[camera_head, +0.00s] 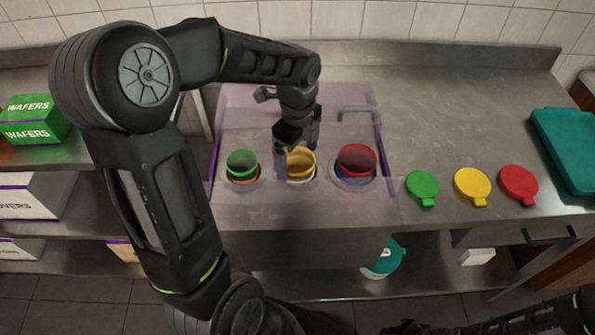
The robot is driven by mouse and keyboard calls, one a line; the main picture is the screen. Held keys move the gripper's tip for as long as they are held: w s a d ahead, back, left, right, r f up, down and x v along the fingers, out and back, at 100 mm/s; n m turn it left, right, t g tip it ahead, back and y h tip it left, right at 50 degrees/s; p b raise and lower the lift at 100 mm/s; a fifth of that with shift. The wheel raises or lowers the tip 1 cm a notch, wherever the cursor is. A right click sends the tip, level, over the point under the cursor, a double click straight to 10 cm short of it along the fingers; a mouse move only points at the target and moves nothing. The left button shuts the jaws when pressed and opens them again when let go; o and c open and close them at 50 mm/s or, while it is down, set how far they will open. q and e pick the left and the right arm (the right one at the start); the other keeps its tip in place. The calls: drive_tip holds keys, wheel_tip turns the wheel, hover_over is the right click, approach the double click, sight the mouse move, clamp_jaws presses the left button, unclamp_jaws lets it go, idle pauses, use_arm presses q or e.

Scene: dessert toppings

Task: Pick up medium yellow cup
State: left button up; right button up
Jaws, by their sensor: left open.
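The medium yellow cup (301,163) sits in the middle opening of the counter, between a green cup (242,163) on the left and a larger red cup (357,160) on the right. My left gripper (296,160) is open and points down at the yellow cup. One finger shows at the cup's left side, and the other is by its back right rim. The gripper hides part of the cup's rim. I cannot tell whether the fingers touch it. My right gripper is not clearly in view; only part of a dark arm shows at the bottom right.
Green (422,186), yellow (472,186) and red (518,184) lids lie on the counter to the right. A teal tray (566,150) is at the far right. A clear purple-edged guard (384,150) surrounds the cups. Green wafer boxes (33,118) stand at the left.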

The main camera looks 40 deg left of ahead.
use_arm(q)
drive_tip(key=shift+c, duration=0.3)
drive_tip(key=c, duration=1.8)
drive_tip(key=shift+o, duration=0.2)
drive_tip(key=shift+r, duration=0.1)
wheel_tip(320, 180, up, 10)
drive_tip(key=shift+b, duration=0.45)
